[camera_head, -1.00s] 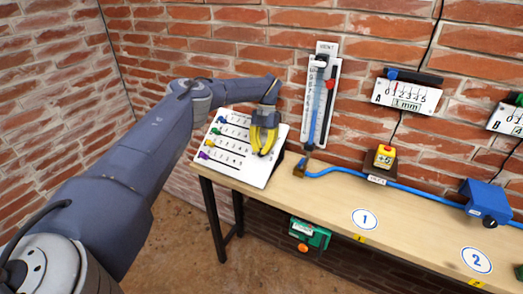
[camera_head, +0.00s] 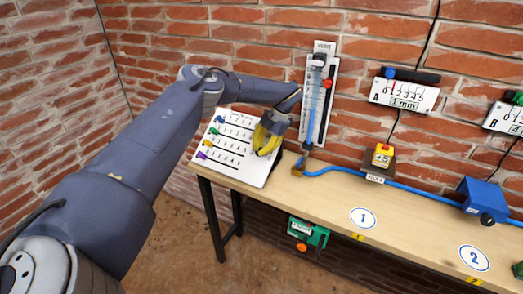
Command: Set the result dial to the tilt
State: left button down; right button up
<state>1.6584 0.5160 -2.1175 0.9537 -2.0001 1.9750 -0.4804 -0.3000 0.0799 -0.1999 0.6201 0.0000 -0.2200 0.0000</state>
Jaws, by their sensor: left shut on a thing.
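My left gripper (camera_head: 263,151) has yellow fingers and is at the upper right of a sloped white panel (camera_head: 252,174) on the left end of the bench. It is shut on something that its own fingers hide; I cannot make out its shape. The panel carries rows of numbered marks with coloured knobs: blue (camera_head: 219,119), green (camera_head: 214,130), orange (camera_head: 208,143) and purple (camera_head: 202,155), all at the left ends. Gauge A (camera_head: 402,97), marked 1 mm, hangs on the wall. A part of gauge B (camera_head: 507,119) shows at the right edge. My right gripper is not in view.
A tall tube gauge (camera_head: 318,100) with a red marker stands on the wall just right of my gripper. A blue hose (camera_head: 415,192) runs along the bench (camera_head: 325,198) to a blue box (camera_head: 485,200). A yellow button (camera_head: 382,155) is between.

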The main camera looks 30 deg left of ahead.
aim_at(260, 150)
pick_arm(q)
jog(key=shift+s+f, duration=0.25)
jog(key=shift+s, duration=0.05)
jog(key=c, duration=1.7)
grip_release()
jog(key=o, duration=0.4)
jog(key=shift+s+a+r, duration=0.1)
jog(key=shift+a+r, duration=0.05)
jog(key=shift+o, duration=1.3)
jog(key=shift+r, duration=0.1)
notch_tip(260, 150, up, 10)
